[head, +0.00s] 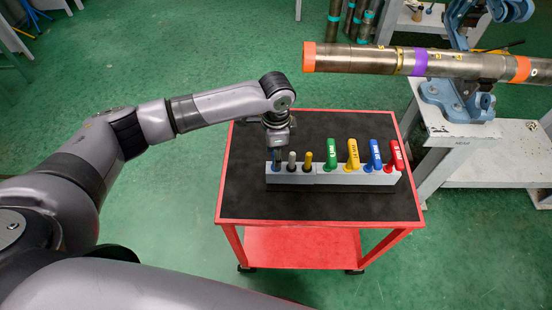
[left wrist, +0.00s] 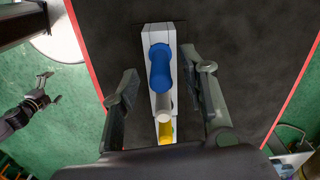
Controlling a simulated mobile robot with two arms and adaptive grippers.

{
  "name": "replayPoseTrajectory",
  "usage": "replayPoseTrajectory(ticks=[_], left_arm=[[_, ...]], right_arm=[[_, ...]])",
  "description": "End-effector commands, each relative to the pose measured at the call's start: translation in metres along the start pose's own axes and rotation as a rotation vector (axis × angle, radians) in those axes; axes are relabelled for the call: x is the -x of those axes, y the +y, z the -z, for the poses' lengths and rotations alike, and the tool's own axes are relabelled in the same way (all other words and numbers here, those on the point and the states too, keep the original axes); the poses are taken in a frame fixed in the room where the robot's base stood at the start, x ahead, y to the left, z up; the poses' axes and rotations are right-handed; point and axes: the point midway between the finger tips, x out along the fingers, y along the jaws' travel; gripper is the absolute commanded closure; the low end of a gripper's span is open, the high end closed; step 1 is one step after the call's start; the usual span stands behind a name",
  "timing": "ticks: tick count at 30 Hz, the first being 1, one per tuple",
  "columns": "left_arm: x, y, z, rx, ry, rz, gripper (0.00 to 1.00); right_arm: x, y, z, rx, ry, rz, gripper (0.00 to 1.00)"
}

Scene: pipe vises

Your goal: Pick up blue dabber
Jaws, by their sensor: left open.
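The blue dabber (left wrist: 161,66) stands at the end of the light grey rack, beside a grey dabber (left wrist: 163,117) and a yellow one (left wrist: 165,134). In the head view the rack (head: 340,177) sits on the cart, and the blue dabber is mostly hidden under my left gripper (head: 277,149). In the wrist view my left gripper (left wrist: 165,88) is open. Its fingers are on either side of the rack, apart from the blue dabber, which lies between and slightly beyond the tips. My right gripper (left wrist: 48,88) shows small at the left, with its fingers apart and empty.
The red cart (head: 322,222) has a black top with free room in front of the rack. Green, yellow, blue and red bottles (head: 352,154) fill the rack's right part. A pipe (head: 380,60) in a blue vise (head: 455,98) stands behind, right. Green floor surrounds the cart.

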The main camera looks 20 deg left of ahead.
Motion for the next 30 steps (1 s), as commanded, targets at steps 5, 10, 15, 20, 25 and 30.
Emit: replayPoseTrajectory(ticks=[5, 10, 15, 20, 25, 30], left_arm=[[-0.019, 0.000, 0.000, 0.000, -0.001, 0.000, 0.59], [-0.022, 0.000, 0.000, -0.001, 0.001, 0.002, 0.59], [-0.021, 0.000, 0.000, -0.001, 0.001, 0.002, 0.65], [-0.021, 0.000, 0.000, 0.000, 0.001, 0.002, 0.75], [-0.021, 0.000, 0.000, 0.000, 0.000, 0.002, 0.87], [-0.021, 0.000, 0.000, 0.000, 0.000, 0.002, 0.98]], right_arm=[[0.007, 0.000, 0.001, 0.000, 0.000, 0.000, 0.00], [0.006, 0.000, 0.001, 0.000, 0.000, 0.000, 0.00], [0.006, 0.000, 0.001, 0.000, 0.000, 0.000, 0.00], [0.006, 0.000, 0.001, 0.000, 0.000, 0.000, 0.00], [0.006, 0.000, 0.001, 0.000, 0.000, 0.000, 0.00], [0.006, 0.000, 0.001, 0.000, 0.000, 0.000, 0.00]])
